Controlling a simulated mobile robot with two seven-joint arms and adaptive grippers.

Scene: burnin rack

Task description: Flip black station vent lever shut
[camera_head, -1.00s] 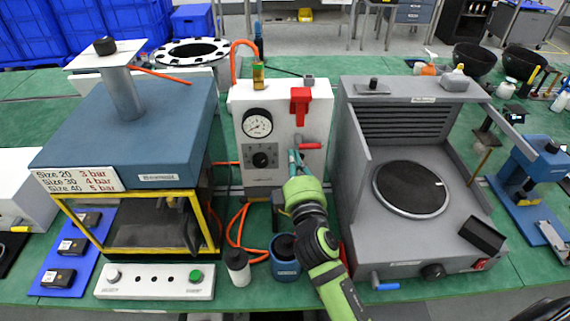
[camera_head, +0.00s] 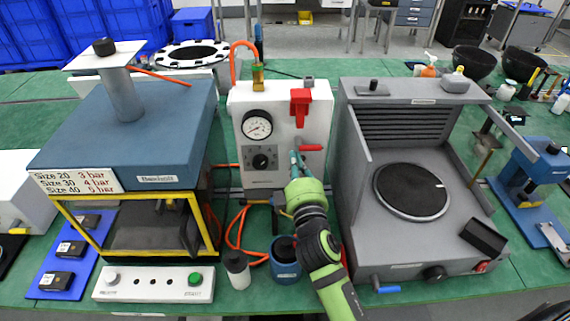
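A light grey pressure panel (camera_head: 277,178) stands at the centre, with a round gauge and a black dial on its front. A red lever (camera_head: 300,103) hangs down at its upper right. A second red lever (camera_head: 312,147) lies sideways below it. No label on the panel tells me which one is the vent lever, and no black lever shows on it. My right gripper (camera_head: 297,161) is in front of the panel, its fingertips just left of and below the sideways lever. I cannot tell whether they touch it or how far they are apart. My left gripper is out of view.
A blue press with a yellow frame (camera_head: 130,196) stands left, a grey hot-plate station (camera_head: 348,170) close right. A blue cup (camera_head: 286,270), a small white bottle (camera_head: 237,272) and orange hoses crowd the green table below the panel.

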